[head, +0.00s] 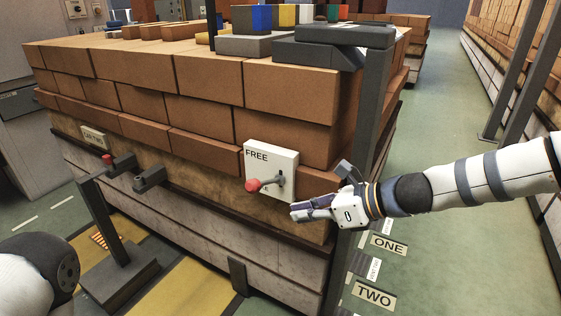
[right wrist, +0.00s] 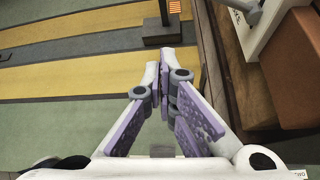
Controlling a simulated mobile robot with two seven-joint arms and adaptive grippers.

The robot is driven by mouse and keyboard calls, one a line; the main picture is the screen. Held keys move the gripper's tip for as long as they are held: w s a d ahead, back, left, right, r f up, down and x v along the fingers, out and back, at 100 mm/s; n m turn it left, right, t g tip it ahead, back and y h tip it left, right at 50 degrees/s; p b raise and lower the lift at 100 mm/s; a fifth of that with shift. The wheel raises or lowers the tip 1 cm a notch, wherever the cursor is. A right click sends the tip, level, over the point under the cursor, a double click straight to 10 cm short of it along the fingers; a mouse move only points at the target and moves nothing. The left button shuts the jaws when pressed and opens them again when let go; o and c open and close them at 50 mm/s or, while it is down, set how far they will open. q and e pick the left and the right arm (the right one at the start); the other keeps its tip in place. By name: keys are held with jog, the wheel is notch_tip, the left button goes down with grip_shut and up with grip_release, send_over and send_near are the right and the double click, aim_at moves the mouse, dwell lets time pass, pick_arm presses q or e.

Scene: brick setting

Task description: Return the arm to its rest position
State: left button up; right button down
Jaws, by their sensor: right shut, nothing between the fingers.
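My right arm (head: 480,182) reaches in from the right edge of the head view. My right gripper (head: 296,212) is shut and empty, just below and right of a red-knobbed lever (head: 252,185) on a white panel marked FREE (head: 285,158). In the head view the fingers appear apart from the knob. In the right wrist view the fingertips (right wrist: 157,74) are together over the floor, with the white panel (right wrist: 278,15) at the upper right. Part of my left arm (head: 30,275) shows at the lower left; its gripper is out of view.
A car stacked with bricks (head: 205,77) fills the middle. A post with a red button (head: 107,158) stands at its left, and a dark upright post (head: 372,105) at its right corner. Green aisle floor (head: 440,110) lies free to the right, with ONE (head: 388,246) and TWO (head: 374,295) floor plates.

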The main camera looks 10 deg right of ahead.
jog(key=s+f+n+g+h+p, duration=0.1)
jog(key=s+f+n+g+h, duration=0.65)
jog(key=s+f, duration=1.2)
pick_arm(q)
jog(key=shift+t, duration=0.8)
jog(key=w+r+p, duration=0.2)
jog(key=w+r, duration=0.1)
jog(key=shift+w+r, duration=0.35)
jog(key=shift+r, duration=0.05)
pick_arm(e)
jog(key=s+d+n+h, duration=0.1)
jog(key=s+d+n, duration=0.3)
jog(key=s, duration=0.5)
jog(key=s+d+n, duration=0.4)
jog(key=s+n, duration=0.4)
jog(key=s, duration=0.1)
jog(key=s+d+r+n+h, duration=0.1)
jog(key=s+d+n, duration=0.3)
jog(key=s, duration=0.6)
jog(key=shift+n+g+h, duration=0.35)
jog(key=shift+n+g, duration=0.1)
jog(key=shift+n, duration=0.6)
